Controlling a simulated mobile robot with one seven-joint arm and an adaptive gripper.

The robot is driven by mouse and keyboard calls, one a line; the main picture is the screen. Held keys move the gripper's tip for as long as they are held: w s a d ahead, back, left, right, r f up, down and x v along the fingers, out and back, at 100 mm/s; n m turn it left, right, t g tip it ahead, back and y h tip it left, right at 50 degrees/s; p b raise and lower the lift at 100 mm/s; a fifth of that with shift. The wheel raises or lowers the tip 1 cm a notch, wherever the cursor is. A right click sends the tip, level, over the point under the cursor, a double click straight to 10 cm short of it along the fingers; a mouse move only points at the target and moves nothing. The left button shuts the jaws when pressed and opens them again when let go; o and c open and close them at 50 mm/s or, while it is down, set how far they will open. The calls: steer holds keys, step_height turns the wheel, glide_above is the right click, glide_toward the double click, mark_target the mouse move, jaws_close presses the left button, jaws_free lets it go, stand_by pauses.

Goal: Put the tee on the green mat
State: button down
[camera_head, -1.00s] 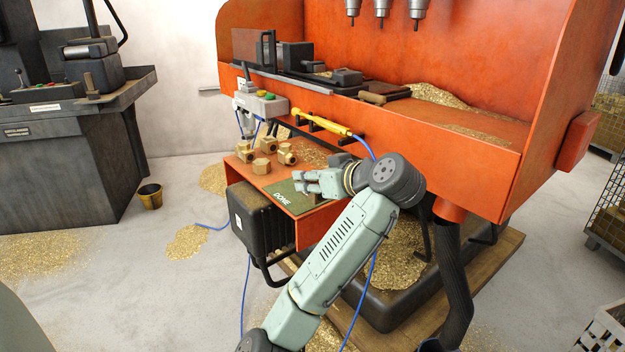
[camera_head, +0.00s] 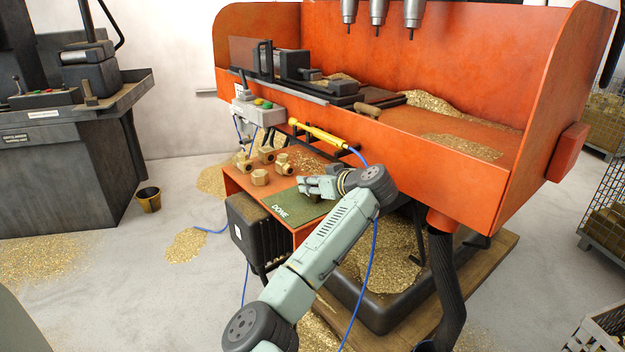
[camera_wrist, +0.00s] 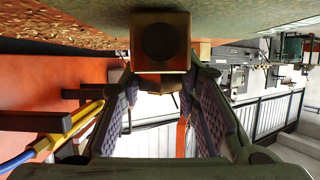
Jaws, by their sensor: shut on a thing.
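My gripper (camera_head: 303,186) is over the green mat (camera_head: 283,213), which is marked DONE and lies on the red bench. In the wrist view my two fingers (camera_wrist: 160,105) are closed around a brass piece, the tee (camera_wrist: 160,62), with a square end and a dark round bore facing the camera. The rest of its shape is partly hidden. The green surface of the mat also shows along the top of the wrist view (camera_wrist: 240,20), close to the tee. I cannot tell whether the tee touches it. In the head view my fingers hide the tee.
Several brass fittings (camera_head: 260,177) stand on the bench left of and behind the mat. A yellow tool (camera_head: 318,134) on a black rack and the orange machine's wall (camera_head: 430,150) are close behind my gripper. A grey control box (camera_head: 257,110) is at the back left.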

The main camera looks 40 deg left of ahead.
steer(key=shift+f, duration=0.15)
steer(key=c, duration=1.2)
jaws_free()
steer(key=shift+d+r, duration=0.1)
steer(key=shift+r, duration=0.1)
steer(key=b+v, duration=0.3)
steer(key=v, duration=0.9)
